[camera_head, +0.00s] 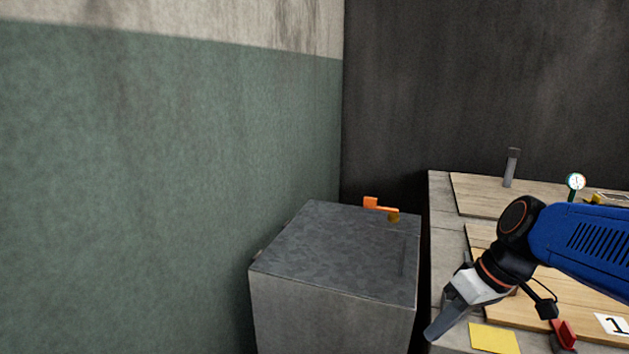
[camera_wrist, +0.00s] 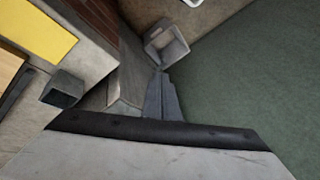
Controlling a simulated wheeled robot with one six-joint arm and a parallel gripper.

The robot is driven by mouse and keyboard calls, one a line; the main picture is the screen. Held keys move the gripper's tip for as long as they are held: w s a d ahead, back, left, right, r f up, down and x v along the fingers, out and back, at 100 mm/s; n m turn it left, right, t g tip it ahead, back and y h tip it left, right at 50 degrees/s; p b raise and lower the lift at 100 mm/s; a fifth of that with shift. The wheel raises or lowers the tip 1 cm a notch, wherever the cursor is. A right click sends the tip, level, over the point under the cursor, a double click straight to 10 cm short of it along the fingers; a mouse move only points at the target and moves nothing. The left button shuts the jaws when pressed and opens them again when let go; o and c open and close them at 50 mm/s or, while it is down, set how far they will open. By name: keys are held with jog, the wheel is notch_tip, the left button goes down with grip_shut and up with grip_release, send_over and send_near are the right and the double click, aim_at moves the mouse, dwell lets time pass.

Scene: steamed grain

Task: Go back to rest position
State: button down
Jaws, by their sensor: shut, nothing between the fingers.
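My gripper (camera_head: 436,331) is at the lower right of the head view, at the end of my blue arm. It points down and to the left, over the left edge of the workbench (camera_head: 441,240), and its grey fingers are together with nothing between them. In the wrist view my gripper (camera_wrist: 160,75) shows its closed fingers near the middle, with a green area to the right of them.
A grey metal box (camera_head: 340,240) stands left of the bench, with an orange handle (camera_head: 380,208) at its back. On the bench are wooden boards (camera_head: 475,195), a yellow square (camera_head: 494,338), a red item (camera_head: 563,335), a card marked 1 (camera_head: 613,325) and a gauge (camera_head: 575,182).

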jog(key=s+d+f+m+t+h, duration=0.1)
jog(key=s+d+m+t+h, duration=0.2)
jog(key=s, duration=0.4)
jog(key=shift+d+f+m+h, duration=0.4)
jog(key=shift+d+m+h, duration=0.5)
jog(key=shift+d, duration=0.35)
